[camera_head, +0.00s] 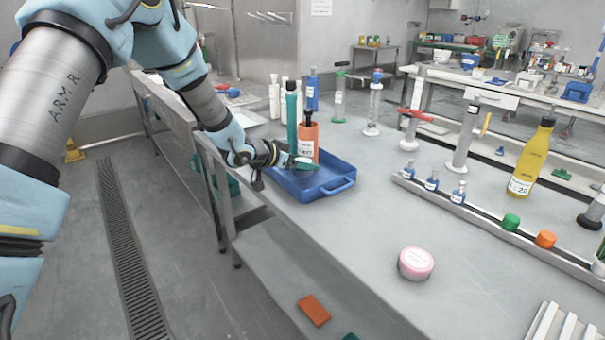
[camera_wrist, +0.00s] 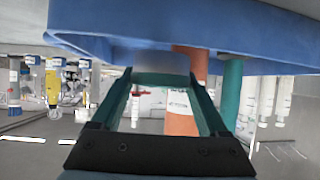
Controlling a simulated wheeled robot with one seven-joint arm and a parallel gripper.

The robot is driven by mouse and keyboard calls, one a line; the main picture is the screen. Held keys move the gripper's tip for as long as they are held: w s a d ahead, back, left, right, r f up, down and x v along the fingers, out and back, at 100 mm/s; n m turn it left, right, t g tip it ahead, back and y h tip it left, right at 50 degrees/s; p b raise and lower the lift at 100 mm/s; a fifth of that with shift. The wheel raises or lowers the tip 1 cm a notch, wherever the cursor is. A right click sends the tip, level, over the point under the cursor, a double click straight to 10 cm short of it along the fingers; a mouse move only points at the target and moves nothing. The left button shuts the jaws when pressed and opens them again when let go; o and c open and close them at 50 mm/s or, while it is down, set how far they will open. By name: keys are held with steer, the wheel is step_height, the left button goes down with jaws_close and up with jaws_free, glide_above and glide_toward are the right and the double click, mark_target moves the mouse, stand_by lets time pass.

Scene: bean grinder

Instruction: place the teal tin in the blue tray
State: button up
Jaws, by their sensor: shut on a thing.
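The blue tray (camera_head: 335,187) lies on the grey bench and fills the top of the wrist view (camera_wrist: 250,40). My gripper (camera_head: 292,161) reaches over the tray's left side from the left. It is shut on the small teal tin (camera_head: 305,165), which is mostly hidden by the fingers. In the wrist view the tin (camera_wrist: 160,78) shows between the fingertips, against the tray. I cannot tell whether its base touches the tray floor. An orange labelled bottle (camera_head: 308,139) stands just behind my gripper, in or at the tray.
A tall teal bottle (camera_head: 292,117) stands close behind my gripper, beside the orange bottle. A rail with small vials (camera_head: 432,182) is to the right. A pink-and-white tin (camera_head: 415,264) sits near the front.

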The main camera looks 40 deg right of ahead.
mark_target(302, 173)
steer(key=shift+f, duration=1.75)
steer(key=shift+f, duration=0.15)
steer(key=o, duration=1.3)
steer(key=shift+r, duration=0.25)
steer(key=b+v, duration=0.2)
steer(key=v, duration=1)
steer(key=shift+f, duration=0.1)
